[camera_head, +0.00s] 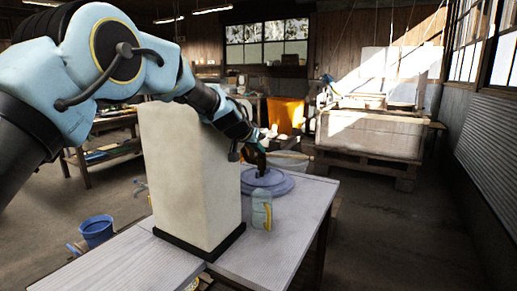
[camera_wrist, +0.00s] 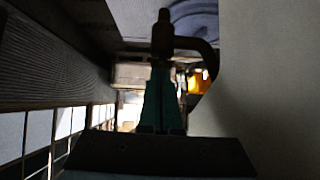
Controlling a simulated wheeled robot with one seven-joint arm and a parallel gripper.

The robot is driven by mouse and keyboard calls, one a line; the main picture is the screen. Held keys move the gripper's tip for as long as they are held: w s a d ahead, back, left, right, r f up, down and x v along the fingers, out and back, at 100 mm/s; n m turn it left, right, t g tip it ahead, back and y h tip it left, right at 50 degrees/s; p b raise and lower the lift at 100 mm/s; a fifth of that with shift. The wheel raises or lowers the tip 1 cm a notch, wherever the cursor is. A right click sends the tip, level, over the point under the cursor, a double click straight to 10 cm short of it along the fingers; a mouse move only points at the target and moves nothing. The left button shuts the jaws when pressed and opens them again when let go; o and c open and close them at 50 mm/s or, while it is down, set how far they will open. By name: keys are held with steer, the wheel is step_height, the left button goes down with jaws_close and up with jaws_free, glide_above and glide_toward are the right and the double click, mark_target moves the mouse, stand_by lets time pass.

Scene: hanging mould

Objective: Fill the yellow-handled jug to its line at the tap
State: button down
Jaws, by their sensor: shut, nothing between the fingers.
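The jug (camera_head: 261,213), pale and clear-looking with yellow on it, stands upright on the grey table, right of a tall cream block (camera_head: 185,170). Its fill line and contents are too small to make out. My gripper (camera_head: 260,160) reaches down past the block's far right side, above a round blue-grey disc (camera_head: 283,186), behind the jug and apart from it. In the wrist view my teal fingers (camera_wrist: 160,100) are together and empty. A dark curved pipe (camera_wrist: 210,58), seemingly the tap, shows at the fingertips beside the block; I cannot tell whether they touch.
The table (camera_head: 290,235) has some bare top right of the jug, ending at its right edge. A blue bucket (camera_head: 97,232) is at the lower left. An orange bin (camera_head: 286,114) and a large pale crate (camera_head: 370,135) stand farther back. The floor at right is clear.

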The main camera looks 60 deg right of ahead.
steer(key=shift+w+a+f, duration=0.1)
steer(key=shift+a+f, duration=0.1)
steer(key=shift+f, duration=0.7)
stand_by(3.7)
stand_by(2.6)
steer(key=d+r+b+v, duration=0.1)
steer(key=r+b+v, duration=0.1)
steer(key=v, duration=0.9)
steer(key=d+r+b+v, duration=0.1)
steer(key=d+b+v, duration=0.1)
steer(key=v, duration=1)
steer(key=shift+a+r, duration=0.3)
steer(key=shift+r, duration=0.25)
